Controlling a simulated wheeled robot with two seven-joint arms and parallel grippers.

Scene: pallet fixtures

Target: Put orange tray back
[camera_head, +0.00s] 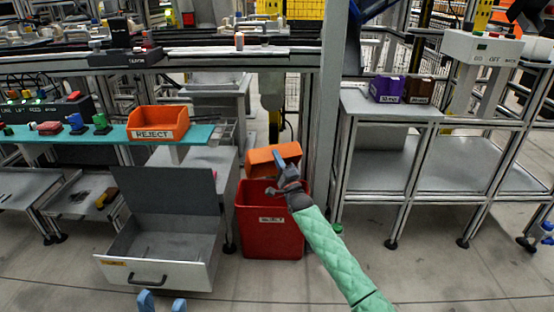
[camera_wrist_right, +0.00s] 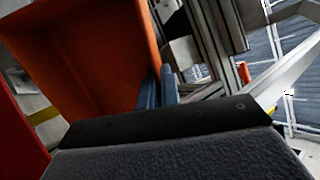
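An orange tray (camera_head: 268,161) is held tilted above the red bin labelled REJECT (camera_head: 270,225). My right gripper (camera_head: 283,162) is shut on the tray's wall. In the right wrist view, the tray (camera_wrist_right: 85,60) fills the upper left, and its visible inside looks empty. The blue fingertips of the gripper (camera_wrist_right: 160,87) sit at its edge. Another orange tray labelled REJECT (camera_head: 158,122) stands on the teal shelf (camera_head: 60,140). My left gripper (camera_head: 162,304) is at the bottom edge, its two blue fingers apart with nothing seen between them.
An open grey drawer (camera_head: 160,265) juts out left of the red bin. A metal post (camera_head: 328,110) stands close right of the held tray. Purple and brown boxes (camera_head: 387,90) (camera_head: 418,91) sit on the right-hand table (camera_head: 385,106). Small coloured parts lie on the shelf's left.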

